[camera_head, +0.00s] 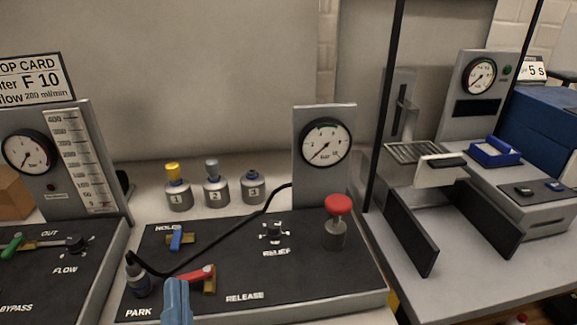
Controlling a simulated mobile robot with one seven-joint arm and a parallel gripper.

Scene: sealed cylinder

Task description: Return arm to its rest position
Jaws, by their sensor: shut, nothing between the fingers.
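My gripper (178,285) shows at the bottom edge, left of centre, as a narrow blue-grey shape. It is shut and empty. Its tip is in front of the black panel (290,275), just below the red-handled lever (197,274); I cannot tell whether they touch. The rest of my arm is out of view. A dark nozzle (138,278) with a black hose stands at the PARK label, left of my gripper.
A red-capped knob (337,206) and a gauge (325,143) stand right. Three small cylinders (213,190) stand behind the panel. A flow panel (75,160) is at left. An open-doored enclosure (412,228) and a blue box (545,125) are at right.

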